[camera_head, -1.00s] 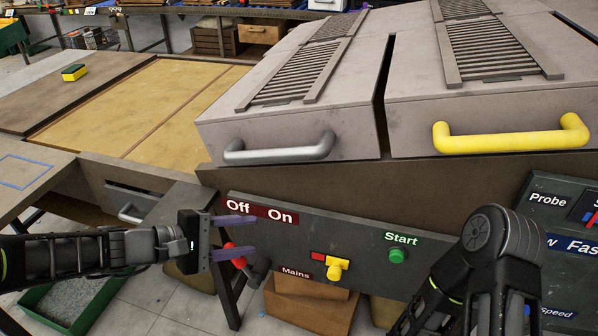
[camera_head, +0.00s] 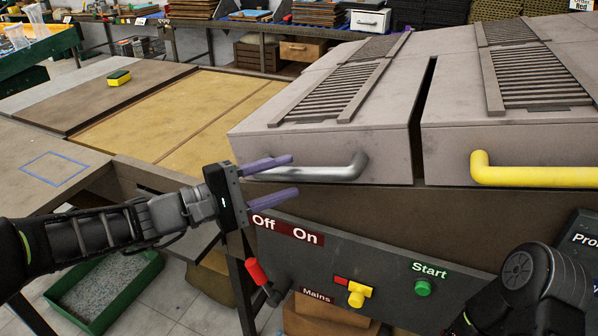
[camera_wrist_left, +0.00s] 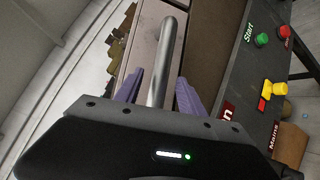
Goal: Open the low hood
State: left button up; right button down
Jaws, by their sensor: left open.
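Two grey hoods with slatted vents stand side by side. The left hood (camera_head: 250,140) has a bare metal handle (camera_head: 345,172) on its front; the right hood (camera_head: 450,140) has a yellow handle (camera_head: 530,176). I cannot tell by label which is the low hood; both look closed. My left gripper (camera_head: 294,176) is open, its purple fingers above and below the left part of the metal handle. In the left wrist view the metal handle (camera_wrist_left: 170,50) runs between the two open fingers (camera_wrist_left: 160,80), not clamped. My right arm shows at lower right, but its gripper is out of view.
Below the hoods is a dark panel with a red-handled lever (camera_head: 257,273), a yellow Mains switch (camera_head: 356,294) and a green Start button (camera_head: 423,287). A yellow sponge (camera_head: 119,77) lies on the bench at left. A green tray (camera_head: 105,290) sits on the floor.

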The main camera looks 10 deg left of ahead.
aim_at(291, 176)
pick_arm(q)
jog(key=shift+x, duration=1.9)
grip_shut()
